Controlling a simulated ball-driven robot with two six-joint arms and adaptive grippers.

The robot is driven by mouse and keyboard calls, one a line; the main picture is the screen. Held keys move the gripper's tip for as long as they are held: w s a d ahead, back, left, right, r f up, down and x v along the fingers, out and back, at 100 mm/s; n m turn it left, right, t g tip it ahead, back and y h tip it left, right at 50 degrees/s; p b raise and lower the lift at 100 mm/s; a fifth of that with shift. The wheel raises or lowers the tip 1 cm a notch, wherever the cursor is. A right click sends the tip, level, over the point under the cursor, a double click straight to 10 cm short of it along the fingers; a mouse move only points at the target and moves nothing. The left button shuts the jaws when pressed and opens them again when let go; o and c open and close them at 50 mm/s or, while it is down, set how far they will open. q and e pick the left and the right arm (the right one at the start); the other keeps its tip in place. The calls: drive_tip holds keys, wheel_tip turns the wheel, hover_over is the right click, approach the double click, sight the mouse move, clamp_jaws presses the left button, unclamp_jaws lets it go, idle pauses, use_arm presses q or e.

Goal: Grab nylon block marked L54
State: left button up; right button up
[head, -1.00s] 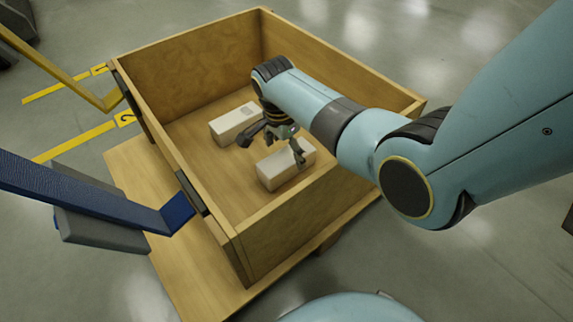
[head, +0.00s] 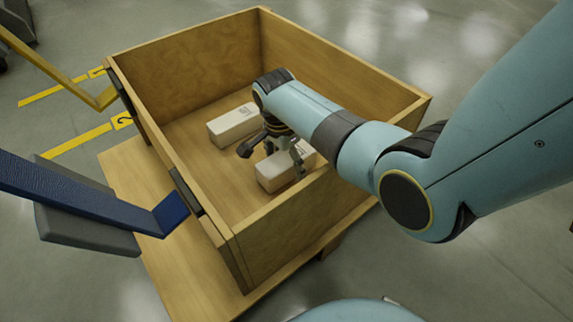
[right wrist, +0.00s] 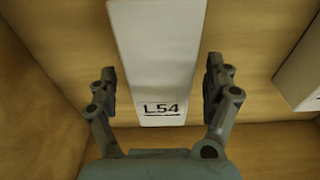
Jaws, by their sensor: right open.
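The block marked L54 (right wrist: 158,60) is pale and lies on the floor of a wooden crate (head: 335,60). Its black underlined mark faces up near the closer end in the right wrist view. In the head view it appears to be the nearer block (head: 277,178), partly hidden by my right gripper (head: 272,161). That gripper is open and empty. In the right wrist view its fingers (right wrist: 161,72) stand on either side of the block, with a gap at each side. Their height against the block is unclear. My left gripper is not in view.
A second pale block (head: 228,127) lies farther left in the crate; its edge shows in the right wrist view (right wrist: 302,80). The crate's walls surround both blocks. A blue bar (head: 100,207) and a yellow bar (head: 55,65) stand at the left.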

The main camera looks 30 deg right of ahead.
sight(287, 156)
drive_tip(key=shift+c, duration=0.4)
drive_tip(key=c, duration=1.7)
drive_tip(key=shift+o, duration=0.2)
drive_tip(key=shift+r, duration=0.1)
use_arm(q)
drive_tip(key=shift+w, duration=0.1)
